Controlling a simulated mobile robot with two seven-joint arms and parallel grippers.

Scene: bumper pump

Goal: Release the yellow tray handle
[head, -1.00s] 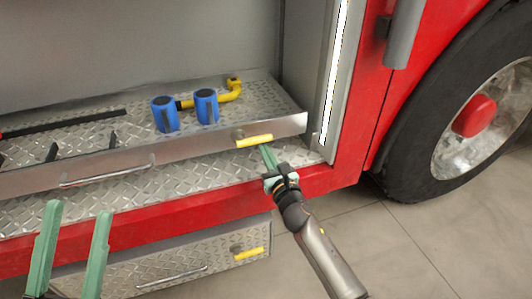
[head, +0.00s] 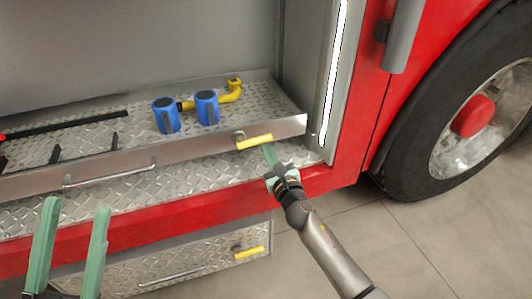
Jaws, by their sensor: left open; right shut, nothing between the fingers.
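The yellow tray handle (head: 254,142) is a short bar on the right part of the tray's front lip. The diamond-plate tray (head: 225,147) sits in the red truck's compartment. My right gripper (head: 268,152) is shut and empty. Its green fingertips are just below and right of the yellow handle's right end; whether they touch it I cannot tell. My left gripper (head: 74,215) is open and empty at the lower left, in front of the truck's red edge.
Two blue-capped fittings (head: 166,115) and a yellow bent pipe (head: 228,92) lie on the tray. A silver bar handle (head: 110,173) is on the tray front. A lower drawer (head: 185,268) has another yellow latch (head: 248,252). A wheel (head: 465,110) stands at right.

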